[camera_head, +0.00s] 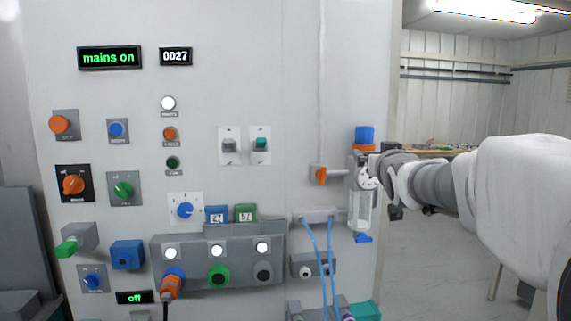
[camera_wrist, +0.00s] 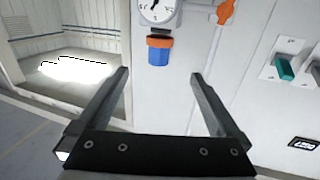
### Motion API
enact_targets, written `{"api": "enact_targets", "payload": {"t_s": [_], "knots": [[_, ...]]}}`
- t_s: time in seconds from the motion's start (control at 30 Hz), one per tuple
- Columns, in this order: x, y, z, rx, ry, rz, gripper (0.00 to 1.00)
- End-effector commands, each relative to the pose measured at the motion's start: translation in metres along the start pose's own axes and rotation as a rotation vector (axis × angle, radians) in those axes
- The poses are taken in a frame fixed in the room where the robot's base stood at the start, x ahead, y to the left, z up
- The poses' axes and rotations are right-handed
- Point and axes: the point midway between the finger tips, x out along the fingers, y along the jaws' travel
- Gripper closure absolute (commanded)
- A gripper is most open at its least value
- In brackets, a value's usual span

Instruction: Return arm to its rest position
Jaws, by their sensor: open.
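My arm (camera_head: 510,185) reaches in from the right in the head view, its wrist end close beside the gauge-and-glass unit on the panel's right edge. My gripper (camera_wrist: 160,74) is open in the wrist view, with two dark fingers spread and nothing held between them. Beyond the fingertips is a blue cap (camera_wrist: 159,54) with an orange ring, below a white round dial (camera_wrist: 157,10). The blue cap also shows atop the unit in the head view (camera_head: 364,134). The fingers are hard to make out in the head view.
The grey panel (camera_head: 220,90) carries many knobs, switches and plugs. An orange lever (camera_head: 320,176) sits left of the dial (camera_head: 367,179). Two blue hoses (camera_head: 312,260) hang below. Open floor (camera_head: 430,265) lies right of the panel, with a bench (camera_head: 445,149) behind.

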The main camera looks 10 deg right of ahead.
Motion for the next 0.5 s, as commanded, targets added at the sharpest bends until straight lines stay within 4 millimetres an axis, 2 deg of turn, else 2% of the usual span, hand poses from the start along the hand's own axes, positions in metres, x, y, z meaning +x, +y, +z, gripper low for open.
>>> {"api": "enact_targets", "payload": {"t_s": [0.07, 0.17, 0.37, 0.5], "knots": [[-0.013, -0.007, 0.008, 0.001, -0.046, -0.005, 0.00], [-0.045, -0.019, 0.031, -0.002, -0.160, -0.014, 0.00], [-0.146, -0.047, 0.108, -0.024, -0.490, -0.061, 0.00], [-0.227, -0.061, 0.166, -0.057, -0.721, -0.112, 0.00]]}}
